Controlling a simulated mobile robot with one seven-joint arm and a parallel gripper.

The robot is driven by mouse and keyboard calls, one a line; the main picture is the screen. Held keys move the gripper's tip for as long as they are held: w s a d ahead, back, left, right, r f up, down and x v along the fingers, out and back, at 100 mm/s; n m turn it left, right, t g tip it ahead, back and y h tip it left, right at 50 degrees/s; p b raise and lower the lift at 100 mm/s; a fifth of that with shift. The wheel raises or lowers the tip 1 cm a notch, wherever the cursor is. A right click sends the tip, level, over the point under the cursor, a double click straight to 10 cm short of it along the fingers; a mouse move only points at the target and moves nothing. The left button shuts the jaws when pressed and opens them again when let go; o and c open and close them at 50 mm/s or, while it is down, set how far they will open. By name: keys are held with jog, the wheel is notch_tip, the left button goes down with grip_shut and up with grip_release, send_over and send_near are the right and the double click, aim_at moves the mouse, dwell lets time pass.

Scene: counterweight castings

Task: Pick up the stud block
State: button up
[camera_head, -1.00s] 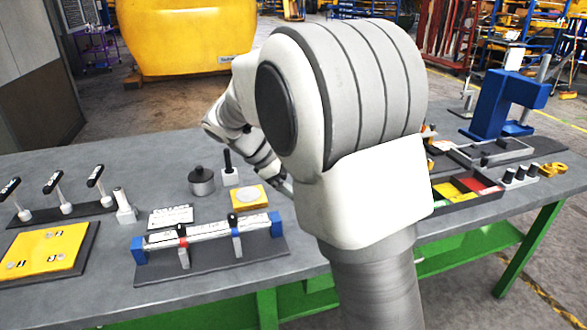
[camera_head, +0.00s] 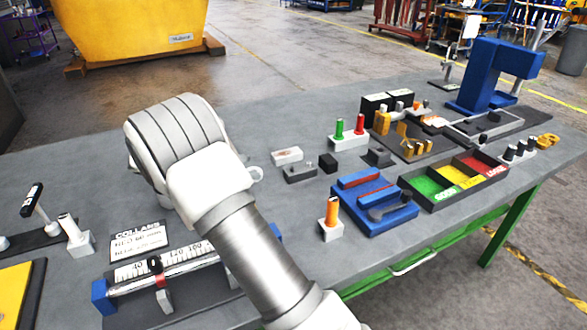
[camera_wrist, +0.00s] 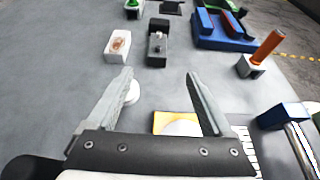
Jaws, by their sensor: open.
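A small grey block (camera_head: 300,173) with a raised stud-like detail lies on the bench right of my arm in the head view; I take it as the stud block, though its details are small. It also shows in the wrist view (camera_wrist: 157,48), beyond my fingertips. A white block with a brown patch (camera_wrist: 117,45) sits left of it, and a black cube (camera_head: 328,162) stands close to it. My gripper (camera_wrist: 160,74) is open, with nothing between its fingers, apart from the block and above the bench. My arm hides the gripper in the head view.
A yellow pad with a pale disc (camera_wrist: 178,123) lies below the fingers. An orange peg in a white block (camera_head: 330,214), a blue tray (camera_head: 375,212) and a red-and-green-peg block (camera_head: 349,137) stand around. A scale (camera_head: 150,275) lies front left.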

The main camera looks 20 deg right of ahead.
aim_at(294, 168)
jog(key=shift+w+d+f, duration=0.1)
jog(key=shift+w+f, duration=0.05)
jog(key=shift+w, duration=0.05)
jog(key=b+x, duration=0.1)
jog(key=x, duration=1)
jog(key=shift+s+b, duration=0.1)
jog(key=shift+b, duration=0.25)
jog(key=shift+r+b+x, duration=0.2)
jog(key=shift+b+x, duration=0.1)
jog(key=shift+x, duration=1.25)
jog(key=shift+r+b+x, duration=0.15)
jog(key=shift+b+x, duration=0.1)
jog(key=shift+x, duration=1.3)
jog(key=shift+d, duration=0.1)
grip_shut()
jog(key=shift+w+r, duration=0.1)
jog(key=shift+w, duration=0.1)
